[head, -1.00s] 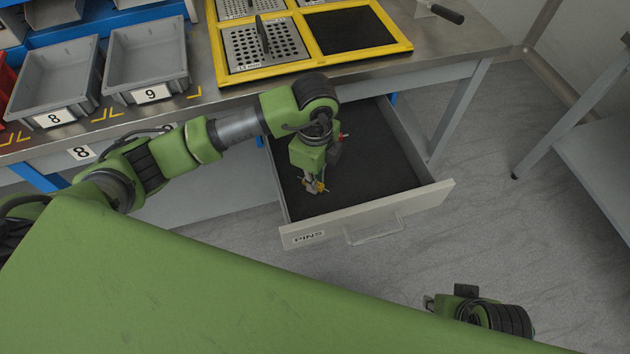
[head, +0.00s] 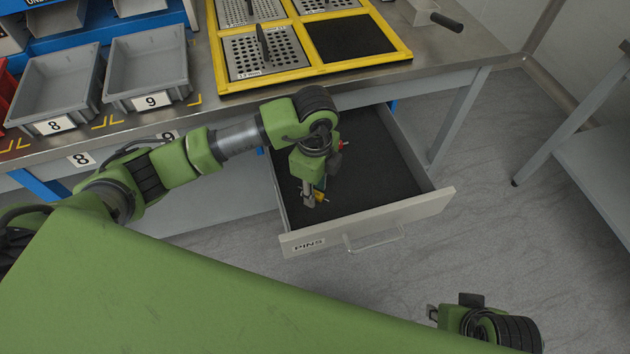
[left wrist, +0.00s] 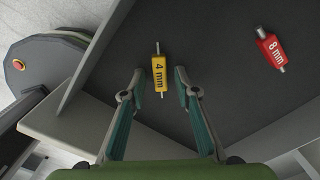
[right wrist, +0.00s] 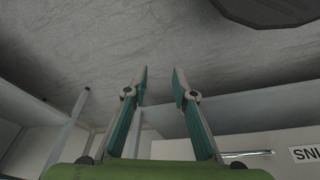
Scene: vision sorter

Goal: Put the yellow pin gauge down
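The yellow pin gauge (left wrist: 159,73), marked 4 mm, lies on the dark floor of the open drawer, seen in the left wrist view. It also shows in the head view (head: 320,196), just beside my left gripper's fingers. My left gripper (left wrist: 158,76) is open, with a finger on either side of the gauge and a visible gap to each. How far the fingertips are above the drawer floor is hard to tell. My right gripper (right wrist: 159,71) is open and empty, away from the drawer; in the head view it is at the lower right (head: 433,312).
A red pin gauge (left wrist: 270,49), marked 8 mm, lies in the same drawer. The drawer (head: 425,205), labelled PINS, is pulled out below the bench. Its front and side walls surround my left gripper. Grey bins (head: 148,68) and a yellow-framed tray (head: 398,50) stand on the bench.

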